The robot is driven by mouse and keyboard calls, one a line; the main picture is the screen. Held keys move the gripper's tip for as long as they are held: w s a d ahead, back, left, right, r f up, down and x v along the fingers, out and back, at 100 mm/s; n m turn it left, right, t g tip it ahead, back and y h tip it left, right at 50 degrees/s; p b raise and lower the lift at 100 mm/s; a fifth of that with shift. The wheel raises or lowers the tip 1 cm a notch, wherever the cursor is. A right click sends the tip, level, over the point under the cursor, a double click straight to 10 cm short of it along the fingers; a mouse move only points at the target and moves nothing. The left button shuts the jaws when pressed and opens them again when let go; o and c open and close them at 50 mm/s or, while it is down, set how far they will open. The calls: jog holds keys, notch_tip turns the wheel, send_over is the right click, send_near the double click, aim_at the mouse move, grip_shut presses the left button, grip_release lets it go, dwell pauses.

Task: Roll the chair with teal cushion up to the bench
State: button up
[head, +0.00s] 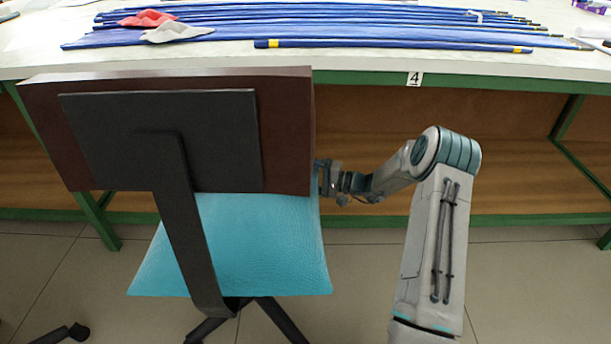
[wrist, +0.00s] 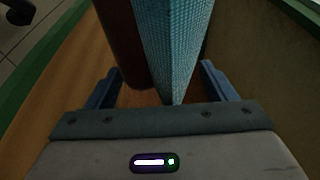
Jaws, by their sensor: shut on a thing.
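The chair with teal cushion (head: 260,235) stands at the left in the head view, its dark brown backrest (head: 290,130) towards me. The teal seat points to the bench (head: 360,68), and the backrest hides part of the bench's front edge. My gripper (head: 326,180) is at the lower right edge of the backrest, shut on the chair; its fingertips are partly hidden. In the wrist view, the brown panel (wrist: 122,45) and a teal padded surface (wrist: 170,45) lie between my two fingers. The gap between seat and bench is hidden.
Blue rods (head: 390,44) and red and grey cloths lie on the bench top. A number 4 label (head: 414,79) is on the green front rail. A green leg (head: 98,220) stands left of the chair. A black caster (head: 78,332) shows lower left. The floor right of my arm is clear.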

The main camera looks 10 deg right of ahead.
jog(key=shift+w, duration=0.2)
jog(key=shift+a, duration=0.2)
jog(key=o, duration=2.1)
jog(key=shift+c, duration=0.2)
jog(key=p+v, duration=0.4)
jog(key=v, duration=0.9)
jog(key=shift+s+d+p, duration=0.2)
jog(key=shift+d+p, duration=0.15)
